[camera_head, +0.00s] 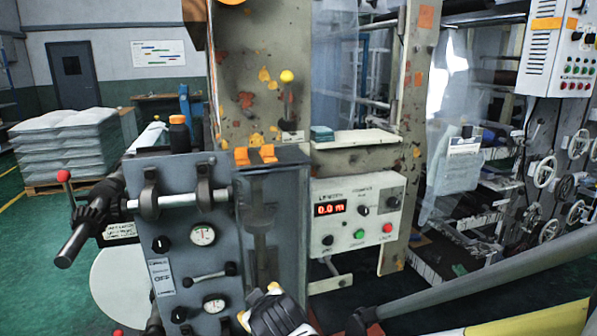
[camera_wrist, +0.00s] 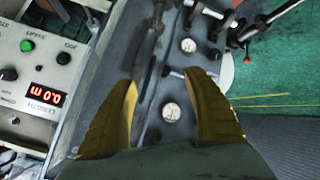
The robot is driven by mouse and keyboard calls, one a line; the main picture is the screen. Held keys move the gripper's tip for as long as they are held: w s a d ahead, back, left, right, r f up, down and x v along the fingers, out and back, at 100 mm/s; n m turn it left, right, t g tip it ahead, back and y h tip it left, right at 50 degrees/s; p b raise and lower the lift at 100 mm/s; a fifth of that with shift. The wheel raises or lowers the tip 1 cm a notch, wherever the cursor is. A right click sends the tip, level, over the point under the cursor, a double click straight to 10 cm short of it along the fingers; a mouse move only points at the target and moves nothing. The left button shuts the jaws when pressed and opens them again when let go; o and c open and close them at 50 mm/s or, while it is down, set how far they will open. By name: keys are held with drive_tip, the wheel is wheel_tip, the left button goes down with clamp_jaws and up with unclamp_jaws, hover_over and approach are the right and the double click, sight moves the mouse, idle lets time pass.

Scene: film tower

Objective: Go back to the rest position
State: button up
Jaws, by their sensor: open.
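My gripper (camera_wrist: 164,110) shows in the wrist view with its two yellow fingers spread apart and nothing between them. It faces the grey panel (camera_wrist: 150,80) with its gauges, and I cannot tell the gap to the panel.
A counter box (camera_head: 357,228) reading 0.0 m stands right of the grey machine (camera_head: 200,250). Levers and a shaft (camera_head: 160,201) stick out from the machine. A control cabinet (camera_head: 560,50) hangs at right. Stacked bags (camera_head: 68,145) on a pallet stand at left; green floor is clear there.

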drive_tip(key=s+d+r+m+g+h, duration=0.1)
drive_tip(key=s+d+r+m, duration=0.25)
drive_tip(key=d, duration=0.55)
drive_tip(key=s+d+r+m+h, duration=0.15)
drive_tip(key=s+d, duration=0.25)
drive_tip(key=d, duration=0.5)
drive_tip(key=s+d+m+g, duration=0.1)
drive_tip(key=s+d+m, duration=0.3)
drive_tip(key=s+d, duration=0.5)
drive_tip(key=s, duration=0.2)
drive_tip(key=shift+s+d+f+m+g+h, duration=0.2)
drive_tip(key=shift+s+d+m+g+h, duration=0.15)
drive_tip(key=shift+s+d+m+g, duration=0.05)
